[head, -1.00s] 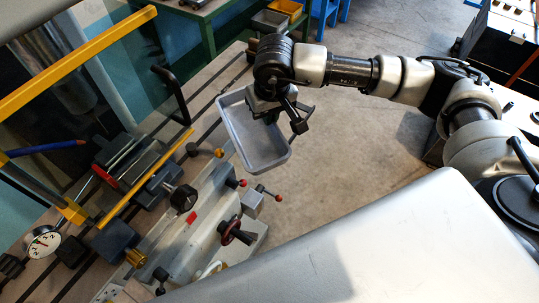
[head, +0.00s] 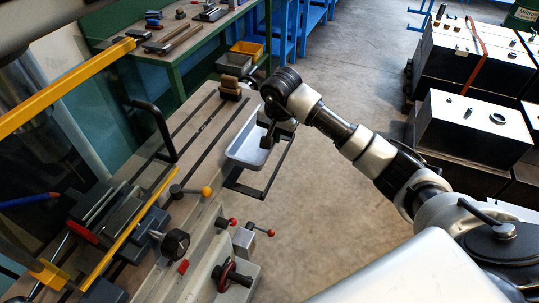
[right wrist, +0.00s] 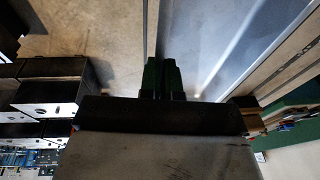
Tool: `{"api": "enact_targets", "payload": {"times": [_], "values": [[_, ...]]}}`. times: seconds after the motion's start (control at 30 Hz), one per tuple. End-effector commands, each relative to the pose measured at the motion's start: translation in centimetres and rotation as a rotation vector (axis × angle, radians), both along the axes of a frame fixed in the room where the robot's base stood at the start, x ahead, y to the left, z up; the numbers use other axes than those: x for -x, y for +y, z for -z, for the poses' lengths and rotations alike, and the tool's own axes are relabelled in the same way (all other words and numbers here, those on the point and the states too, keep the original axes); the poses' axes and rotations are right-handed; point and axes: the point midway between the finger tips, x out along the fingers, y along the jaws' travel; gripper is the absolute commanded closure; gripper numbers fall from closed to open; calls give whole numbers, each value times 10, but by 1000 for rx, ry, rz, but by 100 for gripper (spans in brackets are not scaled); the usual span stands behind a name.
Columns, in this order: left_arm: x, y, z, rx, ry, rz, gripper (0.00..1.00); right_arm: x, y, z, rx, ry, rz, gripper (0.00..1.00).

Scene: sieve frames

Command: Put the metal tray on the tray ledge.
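The metal tray (head: 243,150) is a shallow grey rectangular pan, roughly level in the head view. My right gripper (head: 270,138) is at its right rim. In the right wrist view the two dark fingers (right wrist: 161,78) are close together on the rim of the tray (right wrist: 215,45), shut on it. The tray ledge (head: 250,192) is a black open frame at the machine table's right edge. The tray overlaps its far part, and the near bar shows bare. I cannot tell whether tray and ledge touch. My left gripper is not in view.
The slotted machine table (head: 195,125) lies left of the tray. A yellow bar (head: 65,85) crosses at left. A green bench (head: 185,45) stands behind. Open floor (head: 345,95) lies right.

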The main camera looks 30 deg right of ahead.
Motion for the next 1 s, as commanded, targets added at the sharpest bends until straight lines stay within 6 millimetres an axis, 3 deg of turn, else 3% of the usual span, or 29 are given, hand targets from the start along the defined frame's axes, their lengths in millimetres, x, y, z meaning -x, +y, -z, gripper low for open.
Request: {"api": "enact_targets", "payload": {"times": [0.13, 0.6, 0.97, 1.0], "values": [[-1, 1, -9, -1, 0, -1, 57, 0, 1, 23, -3, 0, -1, 100], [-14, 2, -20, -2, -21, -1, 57, -1, 1, 70, -4, -3, -2, 100], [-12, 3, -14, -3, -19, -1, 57, -1, 0, 76, 0, -6, -3, 100], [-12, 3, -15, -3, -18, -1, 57, 0, 0, 77, 0, -2, -4, 94]]}}
